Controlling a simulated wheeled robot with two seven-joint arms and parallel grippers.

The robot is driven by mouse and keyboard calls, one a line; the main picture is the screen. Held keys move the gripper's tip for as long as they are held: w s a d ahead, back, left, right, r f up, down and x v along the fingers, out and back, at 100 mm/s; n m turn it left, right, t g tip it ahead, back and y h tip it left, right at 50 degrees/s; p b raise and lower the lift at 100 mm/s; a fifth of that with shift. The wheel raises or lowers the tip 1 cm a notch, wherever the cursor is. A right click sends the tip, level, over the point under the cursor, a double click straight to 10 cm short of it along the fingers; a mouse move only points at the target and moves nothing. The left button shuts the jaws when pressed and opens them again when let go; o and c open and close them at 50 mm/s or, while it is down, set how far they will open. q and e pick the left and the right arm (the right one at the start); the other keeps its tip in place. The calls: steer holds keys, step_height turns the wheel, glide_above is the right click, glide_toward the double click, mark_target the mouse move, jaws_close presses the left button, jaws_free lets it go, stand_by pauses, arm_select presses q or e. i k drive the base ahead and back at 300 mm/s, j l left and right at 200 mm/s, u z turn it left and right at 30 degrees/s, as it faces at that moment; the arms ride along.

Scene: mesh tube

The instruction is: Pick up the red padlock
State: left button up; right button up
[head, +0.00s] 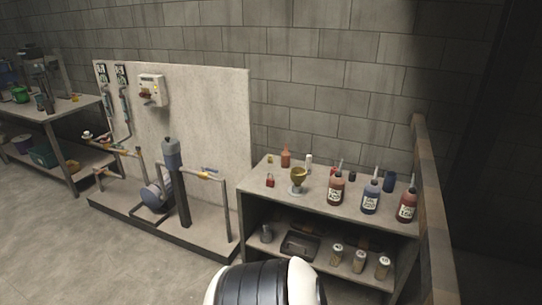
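The small red padlock (270,181) sits on the top of the grey workbench (262,197), near its left end. A brass-coloured cup on a pale stand (298,180) is just to its right, and an orange-red bottle (286,158) is behind it. Neither of my grippers shows in the head view. A black and white part of my own body shows at the bottom centre, well in front of the bench.
Several labelled bottles (336,189) stand on the bench's right half. A dark tray (300,245) and jars (359,262) are on its lower shelf. A pipe-and-pump panel (215,130) stands left of the bench; a post (427,200) rises at its right. Open floor (120,265) lies at front left.

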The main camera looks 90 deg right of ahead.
mark_target(270, 182)
steer(key=z, duration=2.8)
steer(key=i+l, duration=0.1)
steer(key=i, duration=0.6)
steer(key=l+z, duration=0.05)
